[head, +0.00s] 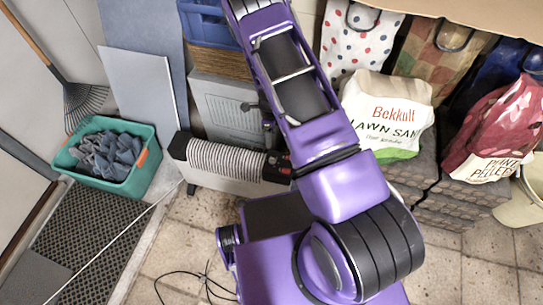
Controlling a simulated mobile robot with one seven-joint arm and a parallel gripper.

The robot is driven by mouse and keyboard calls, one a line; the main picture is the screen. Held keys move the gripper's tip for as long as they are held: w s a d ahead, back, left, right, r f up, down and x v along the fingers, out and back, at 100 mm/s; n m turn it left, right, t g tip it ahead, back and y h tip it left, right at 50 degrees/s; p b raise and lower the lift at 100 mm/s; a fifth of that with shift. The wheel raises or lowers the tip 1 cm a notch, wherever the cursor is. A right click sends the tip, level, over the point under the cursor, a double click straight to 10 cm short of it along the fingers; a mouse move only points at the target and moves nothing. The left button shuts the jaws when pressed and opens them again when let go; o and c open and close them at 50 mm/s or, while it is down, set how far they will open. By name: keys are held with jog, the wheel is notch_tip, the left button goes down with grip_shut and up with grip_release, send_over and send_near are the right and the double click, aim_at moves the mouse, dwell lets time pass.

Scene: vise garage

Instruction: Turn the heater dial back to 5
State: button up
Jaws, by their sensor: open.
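The heater (225,160) stands on the floor left of my arm, a pale convector with a ribbed white top and black end caps. Its right end cap (278,167) has small red marks and lies close beside my purple arm link in the picture. The dial itself is too small to make out, and I cannot read its setting. My arm rises from the lower right and leaves the top of the view. A dark part shows just above the heater's right end, partly behind the arm; I cannot tell what it is. No gripper fingers can be made out.
A green tub of grey-blue cloths (108,160) stands left of the heater. A grey cabinet (220,110) and leaning panels are behind it. Bags, including a lawn sand bag (385,115) and a red pellet bag (495,130), stand at right. Cables lie on the tiled floor (165,240).

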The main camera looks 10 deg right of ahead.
aim_at(271, 159)
notch_tip(271, 159, down, 15)
jog(key=shift+f+b, duration=0.1)
jog(key=shift+b, duration=1.1)
jog(key=shift+c, duration=0.2)
grip_shut()
